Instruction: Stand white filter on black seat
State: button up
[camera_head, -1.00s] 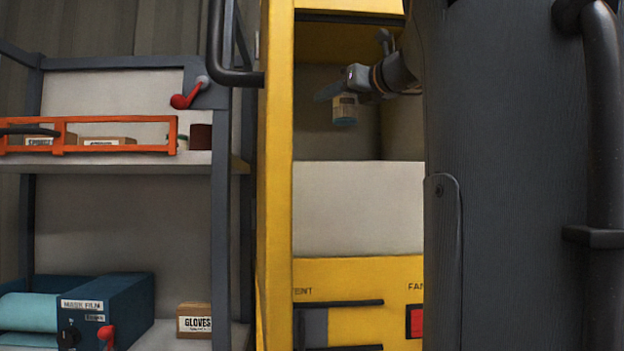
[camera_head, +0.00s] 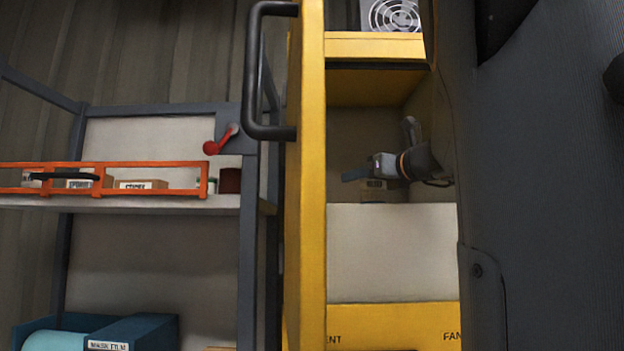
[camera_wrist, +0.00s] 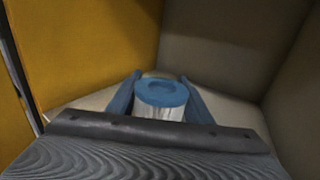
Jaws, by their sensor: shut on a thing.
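My gripper (camera_head: 360,175) is inside the yellow cabinet, just above the top edge of a pale panel. In the wrist view my gripper (camera_wrist: 160,92) has its two blue fingers shut on the white filter (camera_wrist: 160,112), one at each side. The filter has pleated white sides and a blue ring-shaped cap, and it looks upright. In the head view the filter (camera_head: 374,191) shows small and dim below the fingers, its lower part hidden by the panel. I cannot see the black seat in either view, nor whether the filter touches anything beneath.
The yellow cabinet (camera_head: 312,200) has a tall left post with a black handle (camera_head: 254,75). The pale panel (camera_head: 390,250) closes its lower front. Left of it stands a rack with an orange rail (camera_head: 140,164), small boxes and a red lever (camera_head: 220,140).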

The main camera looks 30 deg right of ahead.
jog(key=o, duration=1.1)
jog(key=shift+f, duration=0.1)
jog(key=shift+s, duration=0.3)
jog(key=s+b, duration=0.2)
jog(key=s, duration=0.6)
jog(key=shift+s+b, duration=0.5)
jog(key=shift+b, duration=0.8)
jog(key=s+b, duration=0.1)
jog(key=b, duration=0.3)
jog(key=shift+s, duration=0.3)
jog(key=shift+s+a+b, duration=0.1)
jog(key=shift+s+b, duration=0.15)
jog(key=shift+b, duration=0.45)
